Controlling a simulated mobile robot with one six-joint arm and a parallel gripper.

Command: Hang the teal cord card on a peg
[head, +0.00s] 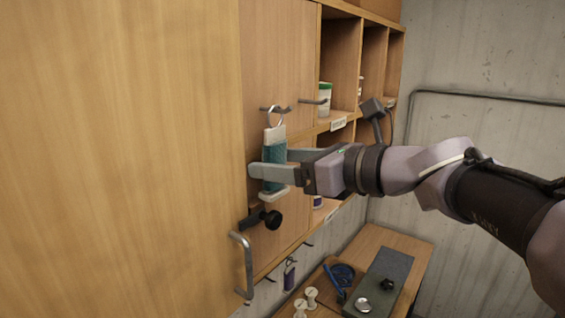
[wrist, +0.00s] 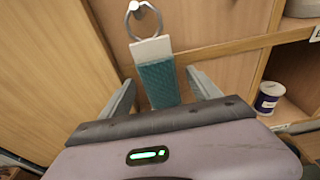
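The teal cord card (head: 274,152) hangs upright against the wooden cabinet front, with white ends and a metal ring (head: 275,117) at its top. The ring appears looped over a metal peg (head: 286,109). In the wrist view the card (wrist: 158,84) lies between my fingers, and the peg's round end (wrist: 139,6) shows inside the ring. My gripper (head: 275,163) straddles the card; in the wrist view my gripper (wrist: 160,92) shows a narrow gap on each side of it, so the fingers look open. The card's lower end is hidden in the wrist view.
Another peg (head: 315,101) sticks out to the right. Shelf cubbies hold a green-lidded jar (head: 324,98) and a purple-labelled tin (wrist: 269,97). A bench (head: 400,244) with spools and tools stands below.

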